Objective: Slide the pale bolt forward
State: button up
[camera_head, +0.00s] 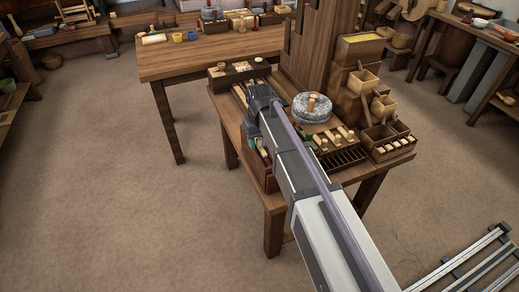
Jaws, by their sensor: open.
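My arm reaches from the lower right to the small wooden table (268,200). My dark gripper (257,92) is over the left part of this table, open; its fingertips are small and hard to make out. I cannot tell which piece is the pale bolt. Several short pale pieces (346,133) lie just right of my arm, in front of a grey round stone (312,107). A pale strip (240,95) shows in a long box left of my gripper. My arm hides part of the table behind it.
A dark tray (239,70) with small items lies behind my gripper. Tall brown boards (310,45) and stacked wooden bins (361,82) stand at the table's back right. A larger wooden table (205,58) is behind. The floor at left is clear.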

jog(key=shift+c, duration=0.5)
grip_shut()
jog(key=shift+s, duration=0.1)
